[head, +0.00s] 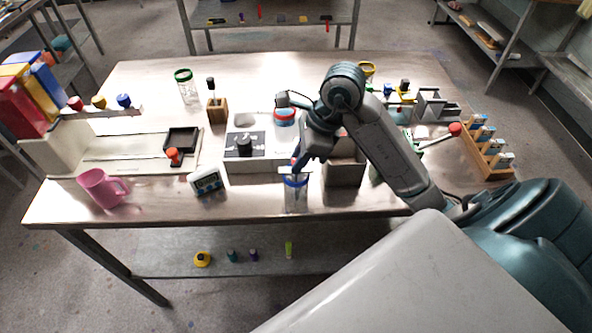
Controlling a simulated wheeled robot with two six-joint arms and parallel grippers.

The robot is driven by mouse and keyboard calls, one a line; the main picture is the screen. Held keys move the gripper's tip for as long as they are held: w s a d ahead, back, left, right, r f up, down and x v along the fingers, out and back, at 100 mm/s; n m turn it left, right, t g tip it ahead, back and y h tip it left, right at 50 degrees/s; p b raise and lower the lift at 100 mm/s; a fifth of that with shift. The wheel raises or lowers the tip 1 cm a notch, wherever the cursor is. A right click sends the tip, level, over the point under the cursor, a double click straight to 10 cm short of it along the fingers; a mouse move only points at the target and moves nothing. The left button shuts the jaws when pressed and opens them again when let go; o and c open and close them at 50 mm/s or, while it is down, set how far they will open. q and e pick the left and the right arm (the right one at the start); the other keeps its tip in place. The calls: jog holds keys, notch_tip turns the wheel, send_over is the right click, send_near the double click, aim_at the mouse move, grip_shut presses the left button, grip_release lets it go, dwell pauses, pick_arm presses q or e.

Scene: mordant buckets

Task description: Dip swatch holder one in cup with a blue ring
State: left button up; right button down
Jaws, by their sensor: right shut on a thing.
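A clear cup with a blue ring (296,199) stands upright near the front edge of the table. My right gripper (298,160) comes in from the right above this cup, pointing down. It is shut on a swatch holder (285,174), of which a pale crossbar shows at the level of the cup's rim. The holder's lower part is hard to make out; it appears to be in or just over the cup. A wooden rack (486,160) at the right holds several blue-topped holders. My left gripper is not in view.
A white tray with a dark square (240,165) and a grey box (343,174) flank the cup. A timer (206,182) and a pink mug (100,188) stand to the left. A red-ringed cup (285,117) and a green-ringed jar (187,88) stand behind.

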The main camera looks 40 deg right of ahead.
jog(key=shift+f, duration=0.3)
jog(key=shift+r, duration=0.2)
jog(key=shift+r+p, duration=0.25)
jog(key=shift+p, duration=0.05)
jog(key=shift+f+b, duration=0.45)
jog(key=shift+r, duration=0.25)
jog(key=shift+r+p, duration=0.2)
jog(key=shift+p, duration=0.25)
jog(key=shift+f, duration=0.1)
jog(key=shift+f+b, duration=0.35)
jog(key=shift+b, duration=0.1)
